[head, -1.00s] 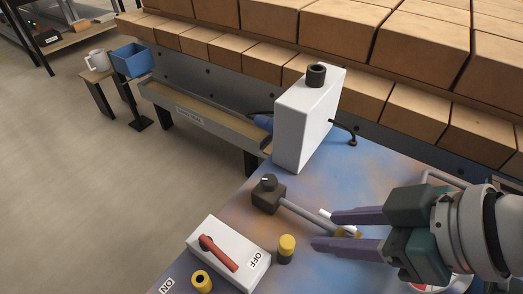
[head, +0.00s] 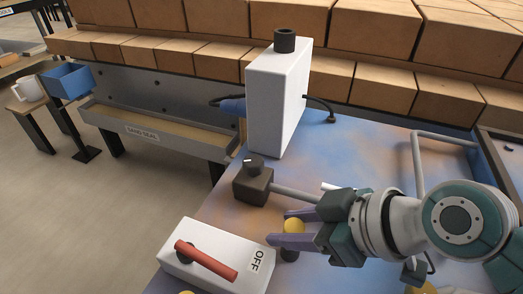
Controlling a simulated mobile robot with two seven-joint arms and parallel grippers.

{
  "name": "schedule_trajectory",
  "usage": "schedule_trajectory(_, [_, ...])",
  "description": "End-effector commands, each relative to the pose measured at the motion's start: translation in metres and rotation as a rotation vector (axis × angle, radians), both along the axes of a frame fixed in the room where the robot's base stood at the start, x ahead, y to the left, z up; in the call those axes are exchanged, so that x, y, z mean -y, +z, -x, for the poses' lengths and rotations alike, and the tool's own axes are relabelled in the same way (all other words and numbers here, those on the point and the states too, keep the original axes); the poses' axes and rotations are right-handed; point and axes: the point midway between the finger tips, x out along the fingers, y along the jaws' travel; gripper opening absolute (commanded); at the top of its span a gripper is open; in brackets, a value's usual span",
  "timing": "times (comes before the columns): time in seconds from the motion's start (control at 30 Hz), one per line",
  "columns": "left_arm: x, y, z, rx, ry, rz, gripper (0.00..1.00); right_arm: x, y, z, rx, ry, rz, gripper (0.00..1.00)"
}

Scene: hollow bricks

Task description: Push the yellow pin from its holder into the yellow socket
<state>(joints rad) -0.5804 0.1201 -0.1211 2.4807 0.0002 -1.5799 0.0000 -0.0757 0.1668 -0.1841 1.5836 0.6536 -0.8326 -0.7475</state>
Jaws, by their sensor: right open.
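The yellow socket (head: 186,292) is almost entirely cut off at the bottom edge, and only a sliver of yellow shows in front of the switch box. My left gripper is out of view.
A white switch box (head: 210,262) with a red lever (head: 206,261) and an OFF label stands left of the pin. A dark block (head: 253,185) with a grey rod lies behind the gripper. A tall white box (head: 279,95) stands farther back, before stacked bricks (head: 375,35).

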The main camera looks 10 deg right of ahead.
Motion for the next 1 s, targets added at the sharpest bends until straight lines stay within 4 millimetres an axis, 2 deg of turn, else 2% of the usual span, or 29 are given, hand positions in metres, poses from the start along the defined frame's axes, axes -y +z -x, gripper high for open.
schedule_trajectory(0.03, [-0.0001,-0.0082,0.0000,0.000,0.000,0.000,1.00,-0.0045,-0.0098,-0.0052,0.000,-0.001,-0.003,0.44])
schedule_trajectory(0.13, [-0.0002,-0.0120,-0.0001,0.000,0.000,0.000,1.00,-0.0095,-0.0168,-0.0110,0.000,-0.001,-0.001,0.44])
schedule_trajectory(0.43, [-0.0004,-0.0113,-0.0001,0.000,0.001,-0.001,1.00,-0.0114,-0.0175,-0.0130,-0.001,0.000,0.001,0.43])
schedule_trajectory(0.8, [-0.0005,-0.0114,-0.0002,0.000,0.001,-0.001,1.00,-0.0111,-0.0175,-0.0128,-0.001,0.000,0.001,0.01])
schedule_trajectory(1.0, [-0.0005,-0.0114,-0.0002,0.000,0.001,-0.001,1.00,-0.0111,-0.0173,-0.0129,0.000,0.000,0.000,0.00])
